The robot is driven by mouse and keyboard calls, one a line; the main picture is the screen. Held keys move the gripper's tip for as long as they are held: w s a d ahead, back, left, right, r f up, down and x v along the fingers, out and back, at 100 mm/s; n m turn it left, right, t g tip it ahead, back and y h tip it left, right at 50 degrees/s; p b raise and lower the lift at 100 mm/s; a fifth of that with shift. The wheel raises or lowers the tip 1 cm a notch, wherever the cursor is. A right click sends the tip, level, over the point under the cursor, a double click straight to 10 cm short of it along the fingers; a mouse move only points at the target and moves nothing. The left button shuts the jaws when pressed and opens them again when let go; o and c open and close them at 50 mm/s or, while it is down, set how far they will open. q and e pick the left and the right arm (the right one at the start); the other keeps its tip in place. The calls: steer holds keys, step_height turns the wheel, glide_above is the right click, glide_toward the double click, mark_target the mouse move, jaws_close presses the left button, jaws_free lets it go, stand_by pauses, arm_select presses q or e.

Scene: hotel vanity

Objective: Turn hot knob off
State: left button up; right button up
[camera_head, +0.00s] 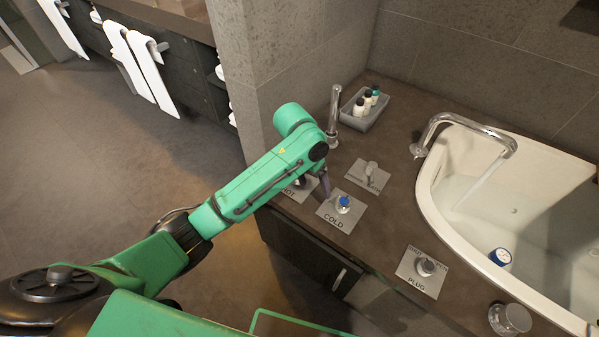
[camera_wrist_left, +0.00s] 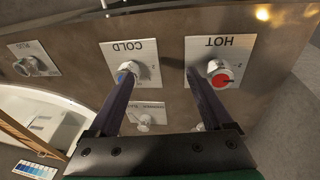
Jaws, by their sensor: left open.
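The hot knob (camera_wrist_left: 220,75), with a red cap, sits on a plate (camera_wrist_left: 232,54) marked HOT in the left wrist view. In the head view my arm covers most of that plate (camera_head: 296,192) and hides the red cap. The cold knob (camera_head: 343,202) has a blue cap and stands on the plate beside it; it also shows in the left wrist view (camera_wrist_left: 126,74). My left gripper (camera_wrist_left: 160,75) is open and empty. One finger is beside the hot knob and the other is by the cold knob; I cannot tell whether they touch. My right gripper is not in view.
A filled basin (camera_head: 445,185) with a running faucet (camera_head: 470,122) lies to the right. A plug knob (camera_head: 425,268), another knob (camera_head: 370,170), an upright metal post (camera_head: 334,110) and a tray of bottles (camera_head: 352,120) stand on the counter. A wall corner is behind my arm.

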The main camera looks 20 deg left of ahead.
arm_select(q)
steer(key=w+a+r+n+y, duration=0.2)
steer(key=w+a+r+n, duration=0.1)
steer(key=w+a+r, duration=0.5)
steer(key=shift+m+g, duration=0.3)
steer(key=shift+g, duration=0.1)
steer(key=f, duration=0.1)
steer(key=s+d+f, duration=0.1)
steer(key=f+b, duration=0.1)
steer(key=f, duration=0.1)
steer(key=shift+s+d+f, duration=0.1)
steer(key=shift+s+d, duration=0.1)
steer(key=shift+d, duration=0.1)
step_height(320, 180, down, 8)
steer(key=shift+f+b, duration=0.1)
steer(key=shift+b, duration=0.65)
steer(key=shift+w+d+f, duration=0.1)
steer(key=shift+f, duration=0.4)
jaws_close()
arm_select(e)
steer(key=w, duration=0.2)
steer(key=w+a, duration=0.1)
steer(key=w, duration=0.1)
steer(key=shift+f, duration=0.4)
arm_select(q)
steer(key=shift+r, duration=0.1)
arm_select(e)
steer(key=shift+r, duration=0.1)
